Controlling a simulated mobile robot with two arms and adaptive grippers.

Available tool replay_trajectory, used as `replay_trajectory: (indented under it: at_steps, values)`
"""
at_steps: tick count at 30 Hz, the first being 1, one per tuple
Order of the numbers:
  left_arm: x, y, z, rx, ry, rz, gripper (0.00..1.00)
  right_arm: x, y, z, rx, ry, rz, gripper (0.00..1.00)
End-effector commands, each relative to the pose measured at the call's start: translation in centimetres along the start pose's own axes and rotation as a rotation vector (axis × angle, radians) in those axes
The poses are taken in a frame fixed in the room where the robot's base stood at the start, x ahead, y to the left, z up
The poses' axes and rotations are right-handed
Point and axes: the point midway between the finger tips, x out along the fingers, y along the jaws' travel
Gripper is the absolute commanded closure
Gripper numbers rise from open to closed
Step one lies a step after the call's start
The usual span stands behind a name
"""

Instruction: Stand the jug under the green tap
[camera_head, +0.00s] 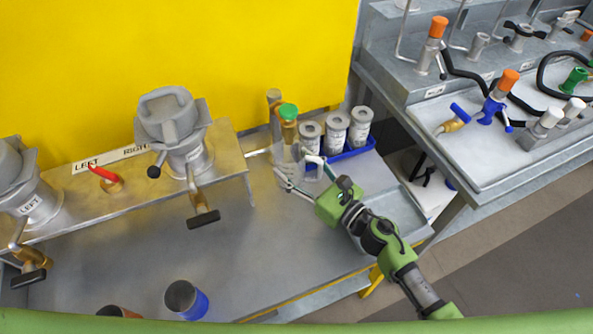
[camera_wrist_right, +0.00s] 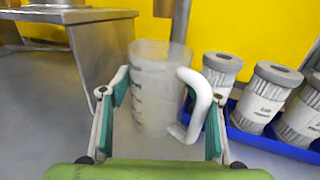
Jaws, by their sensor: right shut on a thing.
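The jug (camera_head: 288,172) is clear and upright, with dark markings on its wall and a white handle. It shows in the right wrist view (camera_wrist_right: 150,95) between my fingers, its handle on the right. My right gripper (camera_head: 297,172) is shut on the jug. I cannot tell whether the jug's base touches the table. My left gripper is not in view.
A blue tray (camera_head: 352,152) with several grey-lidded containers stands close right of the jug. A metal bench (camera_head: 248,172) with drum valves is at left. A blue cup (camera_head: 186,300) stands at the front. The middle of the table is clear.

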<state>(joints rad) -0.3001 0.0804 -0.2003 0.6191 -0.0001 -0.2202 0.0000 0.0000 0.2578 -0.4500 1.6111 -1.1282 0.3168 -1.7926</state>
Motion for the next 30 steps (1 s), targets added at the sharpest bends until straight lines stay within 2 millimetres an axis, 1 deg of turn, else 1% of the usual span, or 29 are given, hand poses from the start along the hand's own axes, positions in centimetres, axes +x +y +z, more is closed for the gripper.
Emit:
replay_trajectory:
  at_steps: [1, 2, 9, 13, 14, 15, 16, 25, 29, 30]
  values:
    - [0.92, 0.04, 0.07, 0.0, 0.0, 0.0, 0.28, 0.0, -0.01, -1.03, 0.001, -0.001, 0.0, 0.69]
    - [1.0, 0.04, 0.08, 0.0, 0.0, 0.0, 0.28, 0.0, -0.01, -1.15, 0.0, -0.001, 0.0, 0.69]
    - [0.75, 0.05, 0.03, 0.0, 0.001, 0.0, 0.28, -0.02, 0.0, -0.93, 0.0, -0.001, 0.0, 0.69]
    - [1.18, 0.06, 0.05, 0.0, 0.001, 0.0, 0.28, -0.03, 0.0, -1.32, 0.0, -0.001, 0.0, 0.69]
    - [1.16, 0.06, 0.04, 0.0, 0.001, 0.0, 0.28, -0.03, 0.0, -1.31, 0.0, 0.0, 0.0, 0.41]
    - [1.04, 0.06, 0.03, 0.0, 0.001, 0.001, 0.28, -0.03, 0.0, -1.19, 0.0, -0.001, 0.0, 0.31]
    - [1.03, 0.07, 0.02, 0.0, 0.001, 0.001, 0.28, -0.03, 0.0, -1.19, 0.0, 0.0, 0.0, 0.26]
    - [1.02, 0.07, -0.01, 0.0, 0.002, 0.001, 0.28, -0.03, 0.0, -1.16, 0.0, -0.001, 0.0, 0.26]
    - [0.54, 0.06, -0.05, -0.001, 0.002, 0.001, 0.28, -0.03, 0.0, -0.73, 0.0, -0.001, 0.0, 0.26]
    - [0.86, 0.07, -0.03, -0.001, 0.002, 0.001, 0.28, -0.49, -0.01, -1.09, 0.0, 0.001, 0.0, 0.26]
